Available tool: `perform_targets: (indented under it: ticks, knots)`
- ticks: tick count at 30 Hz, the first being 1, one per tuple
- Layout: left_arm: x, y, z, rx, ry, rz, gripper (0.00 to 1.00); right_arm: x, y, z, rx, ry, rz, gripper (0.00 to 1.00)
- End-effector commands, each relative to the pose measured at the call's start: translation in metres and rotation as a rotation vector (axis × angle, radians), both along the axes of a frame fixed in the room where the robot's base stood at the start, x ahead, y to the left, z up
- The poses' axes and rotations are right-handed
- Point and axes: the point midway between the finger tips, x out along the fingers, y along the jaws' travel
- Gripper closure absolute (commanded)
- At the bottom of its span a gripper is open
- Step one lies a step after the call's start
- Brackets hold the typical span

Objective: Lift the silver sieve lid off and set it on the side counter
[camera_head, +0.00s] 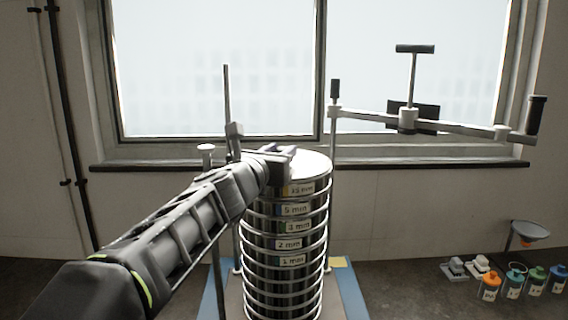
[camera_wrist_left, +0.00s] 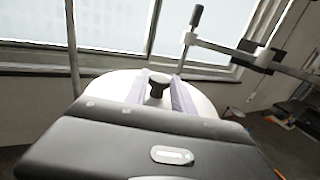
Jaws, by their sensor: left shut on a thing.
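The silver sieve lid (camera_head: 315,163) sits on top of the tall stack of metal sieves (camera_head: 287,240), which carries size labels. In the left wrist view the lid (camera_wrist_left: 205,104) is a pale disc with a dark knob (camera_wrist_left: 158,86) at its middle. My left gripper (camera_head: 285,158) reaches over the lid from the left. In the left wrist view its two fingers (camera_wrist_left: 158,92) stand on either side of the knob and are shut on it. I cannot see a gap between lid and top sieve. My right gripper is not in view.
The shaker's clamp bar (camera_head: 455,125) with a T-handle (camera_head: 414,65) is swung out to the right on a post (camera_head: 333,150). Another thin rod (camera_head: 227,95) stands at left. Several coloured bottles (camera_head: 514,283) and a funnel (camera_head: 528,232) stand on the counter (camera_head: 410,295) at right.

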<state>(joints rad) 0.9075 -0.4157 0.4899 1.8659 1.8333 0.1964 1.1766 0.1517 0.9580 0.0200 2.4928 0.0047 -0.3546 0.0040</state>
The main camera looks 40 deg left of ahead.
Motion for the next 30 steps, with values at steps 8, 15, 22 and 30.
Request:
perform_targets:
  ticks: [8,15,22,30]
  knots:
    - [0.0,0.0,0.001,0.0,-0.001,0.0,1.0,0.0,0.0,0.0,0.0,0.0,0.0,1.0]
    - [0.0,0.0,0.007,0.001,-0.001,-0.001,1.0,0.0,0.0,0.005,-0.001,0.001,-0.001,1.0]
    - [0.0,-0.001,0.034,0.0,-0.002,-0.003,1.0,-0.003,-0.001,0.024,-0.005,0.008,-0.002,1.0]
    - [0.0,-0.001,0.088,0.001,-0.002,-0.002,1.0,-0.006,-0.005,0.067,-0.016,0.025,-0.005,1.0]
